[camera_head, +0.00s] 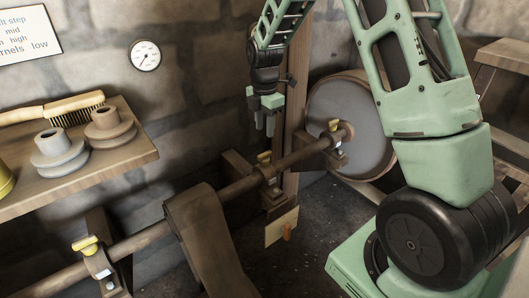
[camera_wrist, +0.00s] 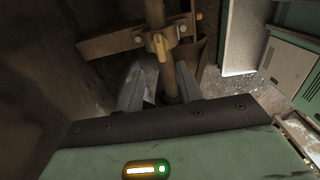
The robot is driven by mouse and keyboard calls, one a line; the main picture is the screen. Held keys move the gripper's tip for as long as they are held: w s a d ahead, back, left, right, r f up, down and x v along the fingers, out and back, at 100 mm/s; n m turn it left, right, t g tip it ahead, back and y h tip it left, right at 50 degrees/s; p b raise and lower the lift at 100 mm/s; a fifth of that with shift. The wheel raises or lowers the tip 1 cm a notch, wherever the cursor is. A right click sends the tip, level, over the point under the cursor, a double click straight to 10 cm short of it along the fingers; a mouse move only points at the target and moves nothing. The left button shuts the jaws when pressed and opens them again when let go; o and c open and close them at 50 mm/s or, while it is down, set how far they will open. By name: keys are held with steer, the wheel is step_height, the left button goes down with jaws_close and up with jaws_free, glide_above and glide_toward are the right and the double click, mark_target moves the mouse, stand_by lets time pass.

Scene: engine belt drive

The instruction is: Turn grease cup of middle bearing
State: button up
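The middle bearing (camera_head: 270,178) carries the shaft and has a small yellow winged grease cup (camera_head: 264,158) on top. My gripper (camera_head: 264,129) hangs above this cup with its fingers pointing down, apart from it in the head view. In the wrist view a yellow grease cup (camera_wrist: 159,46) sits on a bolted bearing, beyond and roughly between my two grey fingers (camera_wrist: 160,82). The fingers are spread and hold nothing. From the views I cannot tell the exact gap between fingertips and cup.
Similar yellow cups sit on the near-left bearing (camera_head: 85,243) and the far-right bearing (camera_head: 333,125). The shaft (camera_head: 140,239) runs to a large pulley (camera_head: 350,125). A belt (camera_head: 205,240) crosses it. A wooden post (camera_head: 297,90) stands close beside my gripper. A shelf (camera_head: 125,158) holds a brush and stepped pulleys.

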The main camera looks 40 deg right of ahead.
mark_target(265, 153)
step_height(265, 153, down, 9)
steer(key=shift+f+b, duration=0.15)
steer(key=shift+b, duration=0.35)
steer(key=shift+c, duration=0.3)
jaws_close()
